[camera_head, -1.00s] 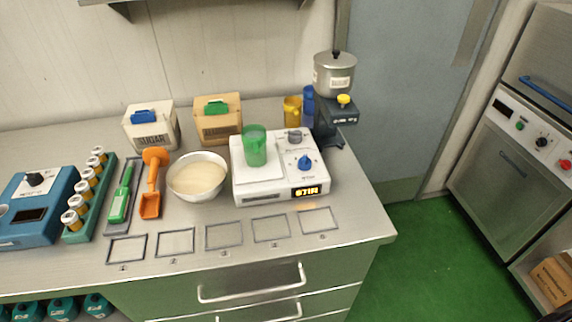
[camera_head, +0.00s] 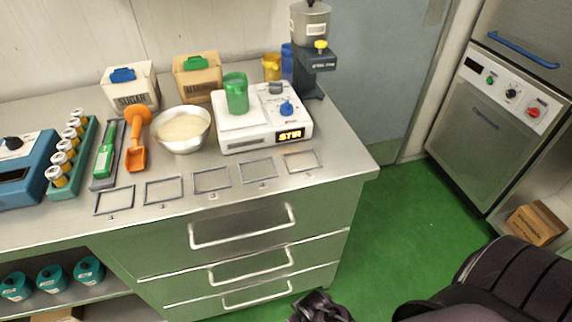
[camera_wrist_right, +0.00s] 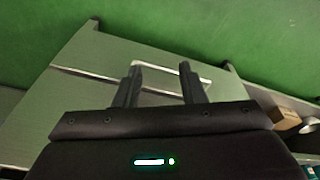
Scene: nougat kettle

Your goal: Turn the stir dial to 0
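The white stirrer (camera_head: 235,139) stands on the counter with a green beaker (camera_head: 236,94) on its plate. Its lit display (camera_head: 290,135) reads "STIR". A blue dial (camera_head: 286,109) and a grey dial (camera_head: 276,89) sit on its right side; their markings are too small to read, so I cannot tell which is the stir dial or its setting. My right gripper (camera_wrist_right: 159,82) is open and empty in the right wrist view, low in front of the drawers and apart from the stirrer. My left gripper is not in view.
A bowl (camera_head: 182,146) of pale powder stands left of the stirrer. A pot (camera_head: 311,24) on a dark stand (camera_head: 316,62) is behind it at right. Flat frames (camera_head: 212,180) line the clear front counter. Drawer handles (camera_head: 244,232) stick out below.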

